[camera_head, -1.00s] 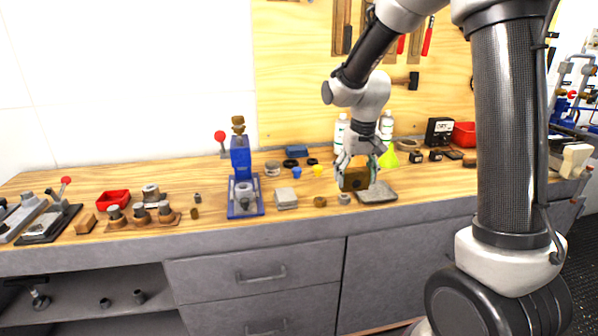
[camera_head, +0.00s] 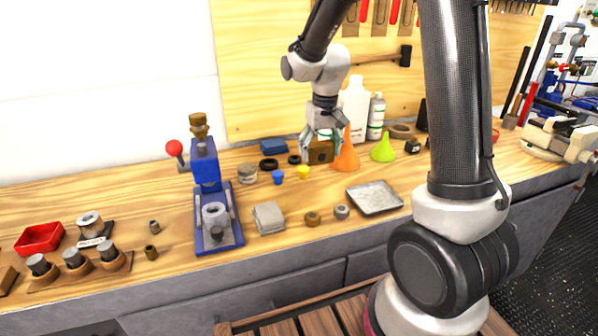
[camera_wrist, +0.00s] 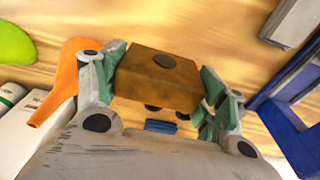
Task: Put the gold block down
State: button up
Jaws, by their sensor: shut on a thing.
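The gold block (camera_head: 320,152) is a brownish-gold box with a dark round mark on its face. My gripper (camera_head: 321,150) is shut on it, over the back middle of the wooden bench. In the wrist view the gold block (camera_wrist: 160,78) sits between the two green-padded fingers of my gripper (camera_wrist: 158,85). Whether the block touches the bench top or hangs just above it, I cannot tell.
An orange funnel (camera_head: 346,155) stands right beside the block, with white bottles (camera_head: 355,108) behind. A grey tray (camera_head: 375,198) lies to the front right. A blue press (camera_head: 207,175) stands further left.

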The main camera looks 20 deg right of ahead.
aim_at(320, 164)
notch_tip(320, 164, down, 8)
jog(key=shift+r, duration=0.25)
jog(key=shift+f, duration=0.15)
jog(key=o, duration=1.3)
jog(key=shift+o, duration=0.2)
